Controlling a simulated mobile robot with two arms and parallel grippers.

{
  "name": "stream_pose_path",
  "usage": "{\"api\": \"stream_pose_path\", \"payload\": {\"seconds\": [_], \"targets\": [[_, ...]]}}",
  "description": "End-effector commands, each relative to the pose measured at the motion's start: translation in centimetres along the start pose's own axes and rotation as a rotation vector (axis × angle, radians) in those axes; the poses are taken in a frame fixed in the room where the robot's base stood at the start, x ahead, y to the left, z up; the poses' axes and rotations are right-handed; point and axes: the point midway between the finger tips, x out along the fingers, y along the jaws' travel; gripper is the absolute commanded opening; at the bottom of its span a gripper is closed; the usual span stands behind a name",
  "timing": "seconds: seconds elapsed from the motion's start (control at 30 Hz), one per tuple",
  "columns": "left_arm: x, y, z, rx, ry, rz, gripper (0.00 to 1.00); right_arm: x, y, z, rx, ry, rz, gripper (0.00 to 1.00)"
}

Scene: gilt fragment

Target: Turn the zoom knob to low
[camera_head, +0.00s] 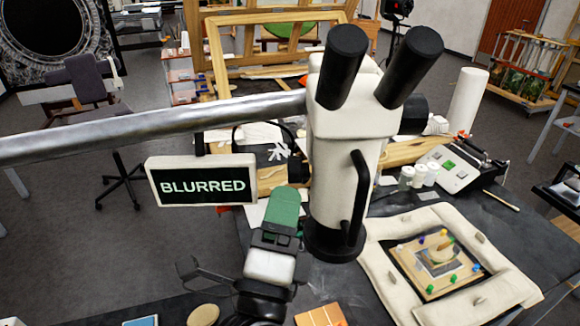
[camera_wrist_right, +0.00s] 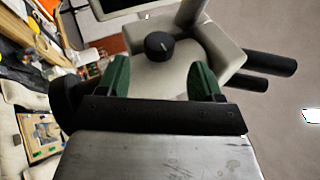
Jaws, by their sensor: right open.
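The black zoom knob (camera_wrist_right: 159,45) sits on the white microscope body in the right wrist view. A small pale mark shows on its face, and I cannot read a scale. The microscope (camera_head: 345,150) hangs from a metal boom in the head view, and a sign (camera_head: 202,186) beside it reads BLURRED. My right gripper (camera_head: 284,207) has green fingers and is at the microscope's left side. In the wrist view its fingers (camera_wrist_right: 159,68) are spread and empty, with the knob beyond the gap between them, apparently apart from it. My left gripper is not in view.
The metal boom (camera_head: 150,130) crosses above my right gripper. A padded frame (camera_head: 380,275) holding a small painting lies on the dark table at right. White jars (camera_head: 418,175) and a control box (camera_head: 452,168) stand behind it. A chair (camera_head: 88,85) stands at back left.

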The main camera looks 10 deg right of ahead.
Motion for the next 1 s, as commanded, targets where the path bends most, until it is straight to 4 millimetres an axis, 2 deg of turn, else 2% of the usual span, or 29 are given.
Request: {"api": "stream_pose_path", "payload": {"seconds": [0.03,0.1,0.23,0.4,0.67,0.9,1.0], "targets": [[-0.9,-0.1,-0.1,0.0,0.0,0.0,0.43,1.2,-0.4,0.1,-0.003,-0.001,-0.004,0.66],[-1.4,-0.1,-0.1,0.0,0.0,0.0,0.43,2.4,-0.4,0.1,-0.001,0.0,-0.003,0.66],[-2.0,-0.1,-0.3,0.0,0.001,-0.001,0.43,3.9,-0.2,0.1,-0.003,-0.001,-0.002,0.66],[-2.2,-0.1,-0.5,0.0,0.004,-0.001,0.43,4.8,0.0,0.0,0.0,0.0,0.0,0.66],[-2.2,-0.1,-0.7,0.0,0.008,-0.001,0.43,4.8,0.1,0.0,0.0,0.0,0.0,0.66],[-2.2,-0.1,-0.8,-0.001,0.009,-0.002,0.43,4.8,0.1,0.0,0.0,-0.001,0.0,0.29],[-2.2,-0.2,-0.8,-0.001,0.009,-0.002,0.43,4.8,0.1,0.0,0.0,-0.001,0.001,0.18]]}}
